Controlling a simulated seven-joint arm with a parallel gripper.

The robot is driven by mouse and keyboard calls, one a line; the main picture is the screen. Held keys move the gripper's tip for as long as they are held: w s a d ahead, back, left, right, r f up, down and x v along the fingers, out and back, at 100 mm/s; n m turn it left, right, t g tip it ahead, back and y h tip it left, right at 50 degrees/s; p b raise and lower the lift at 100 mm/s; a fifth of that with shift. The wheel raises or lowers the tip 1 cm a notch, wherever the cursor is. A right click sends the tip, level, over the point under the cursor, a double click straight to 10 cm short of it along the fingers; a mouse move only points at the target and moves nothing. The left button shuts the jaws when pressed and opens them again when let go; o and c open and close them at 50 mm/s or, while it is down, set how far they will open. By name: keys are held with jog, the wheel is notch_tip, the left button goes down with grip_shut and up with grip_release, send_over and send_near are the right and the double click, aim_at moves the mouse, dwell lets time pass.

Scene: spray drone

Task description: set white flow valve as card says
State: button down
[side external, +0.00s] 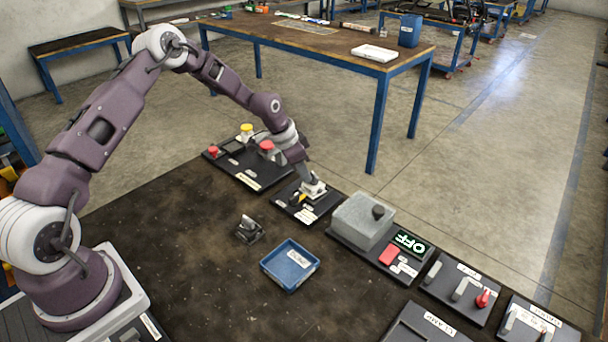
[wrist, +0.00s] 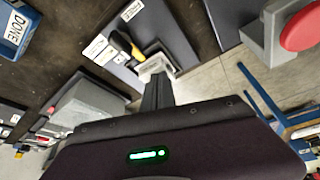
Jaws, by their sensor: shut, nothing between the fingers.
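My gripper (side external: 309,180) is pointed down at a small dark panel (side external: 324,206), with its fingers shut and empty. In the wrist view its fingertips (wrist: 157,80) are close to a white block-like part (wrist: 153,66); whether they touch it I cannot tell. A yellow and black handle (wrist: 124,45) lies beside that part. A panel at the right holds a grey lever (side external: 433,271), a white lever (side external: 460,288) and a red one (side external: 483,299). Which part is the white flow valve I cannot tell.
A grey box (side external: 361,217) stands by a display (side external: 411,243) reading OFF. A blue tray (side external: 289,284) and a dark metal fixture (side external: 249,229) sit on the bench. A panel with red and yellow buttons (side external: 246,130) is behind. Another lever panel (side external: 512,331) is front right.

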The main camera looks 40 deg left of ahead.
jog(key=shift+w+a+m, duration=0.1)
jog(key=shift+w+m, duration=0.05)
jog(key=shift+m, duration=0.45)
jog(key=shift+w, duration=0.1)
jog(key=shift+w+a, duration=0.1)
dwell(1.3)
